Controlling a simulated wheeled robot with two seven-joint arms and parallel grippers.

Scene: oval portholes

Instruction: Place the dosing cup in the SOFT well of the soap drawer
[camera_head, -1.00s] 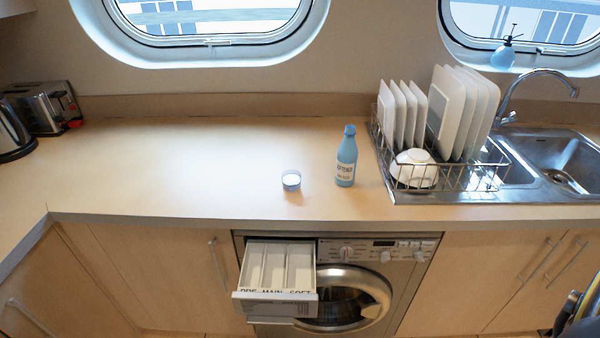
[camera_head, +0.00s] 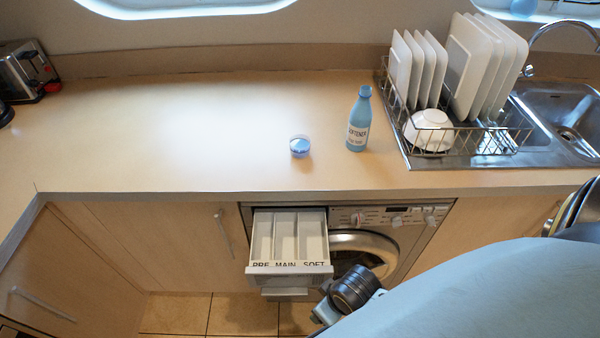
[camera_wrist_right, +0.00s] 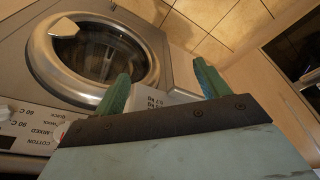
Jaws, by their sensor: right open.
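The dosing cup (camera_head: 300,146) is a small blue cup standing on the wooden counter, left of the blue softener bottle (camera_head: 358,120). The soap drawer (camera_head: 290,270) is pulled out from the washing machine. It has three long wells marked PRE, MAIN and SOFT; the SOFT well (camera_head: 312,237) is the rightmost and looks empty. My right gripper (camera_wrist_right: 160,90) shows in the right wrist view with its two green fingers apart and nothing between them. It is in front of the washer, away from the cup. My left gripper is in neither current view.
The washer door (camera_wrist_right: 92,58) is round and shut. A dish rack (camera_head: 455,140) with plates and a white bowl stands right of the bottle, beside the sink (camera_head: 570,115). A toaster (camera_head: 28,72) is at the far left. The counter left of the cup is clear.

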